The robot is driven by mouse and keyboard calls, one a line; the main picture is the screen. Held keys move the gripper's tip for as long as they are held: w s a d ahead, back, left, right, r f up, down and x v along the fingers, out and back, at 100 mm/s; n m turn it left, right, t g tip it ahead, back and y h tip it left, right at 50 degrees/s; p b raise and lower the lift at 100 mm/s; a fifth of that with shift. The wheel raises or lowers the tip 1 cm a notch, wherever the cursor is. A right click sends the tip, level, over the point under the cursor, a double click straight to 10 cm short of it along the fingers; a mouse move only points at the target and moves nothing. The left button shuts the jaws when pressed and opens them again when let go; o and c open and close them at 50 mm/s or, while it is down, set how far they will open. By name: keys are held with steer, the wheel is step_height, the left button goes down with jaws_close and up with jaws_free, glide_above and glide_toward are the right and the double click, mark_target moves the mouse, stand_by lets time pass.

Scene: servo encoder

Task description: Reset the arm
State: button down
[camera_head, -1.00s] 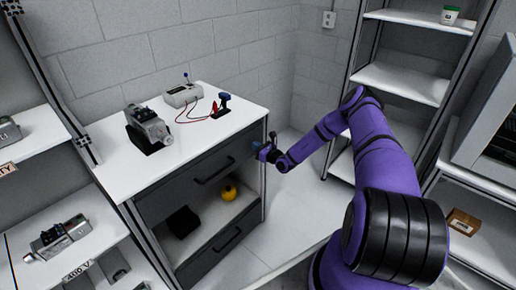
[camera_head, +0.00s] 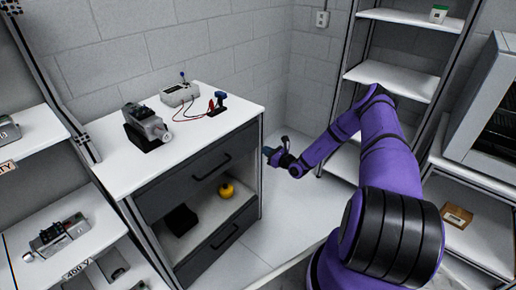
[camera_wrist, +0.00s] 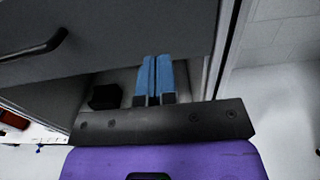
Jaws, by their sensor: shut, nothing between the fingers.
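My gripper (camera_head: 268,152) is at the end of my purple arm, just right of the workbench cabinet's front right corner in the head view. In the wrist view its two blue fingers (camera_wrist: 154,82) lie side by side, shut, with nothing between them. Behind them are the drawer front with its dark handle (camera_wrist: 38,48) and the open shelf below. The gripper does not appear to touch the cabinet.
A yellow object (camera_head: 226,190) and a black block (camera_head: 181,220) sit on the cabinet shelf. Shelves stand on both sides.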

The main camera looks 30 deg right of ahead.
steer(key=v, duration=0.5)
steer(key=a+r+n+g+y, duration=0.35)
steer(key=a+r+n, duration=0.2)
steer(key=r, duration=0.35)
steer(key=a+r+n+g+y, duration=0.35)
steer(key=r+n, duration=0.25)
steer(key=r, duration=0.3)
steer(key=s+a+r+n+g+h, duration=0.1)
steer(key=s+a+r+n+g, duration=0.4)
steer(key=r, duration=0.4)
steer(key=s+a+r+n+g+h, duration=0.1)
steer(key=s+a+r+n+g, duration=0.15)
steer(key=a+r+n, duration=0.45)
steer(key=s+a+r+n+g+h, duration=0.1)
steer(key=s+a+r+n+h, duration=0.15)
steer(key=s+r, duration=0.45)
steer(key=s+a+r+n+h, duration=0.1)
steer(key=s+a+r+h, duration=0.15)
steer(key=s+r, duration=0.5)
steer(key=s+d+r+n+t+h, duration=0.1)
steer(key=s+r+n+t+h, duration=0.1)
steer(key=s, duration=0.6)
steer(key=s+d+r+n+t+h, duration=0.1)
steer(key=s+d+r+n+h, duration=0.1)
steer(key=s, duration=0.7)
steer(key=shift+s+r+n+t+h, duration=0.35)
steer(key=shift+r+n+h, duration=0.25)
steer(key=shift+r+h, duration=0.4)
steer(key=shift+d, duration=0.15)
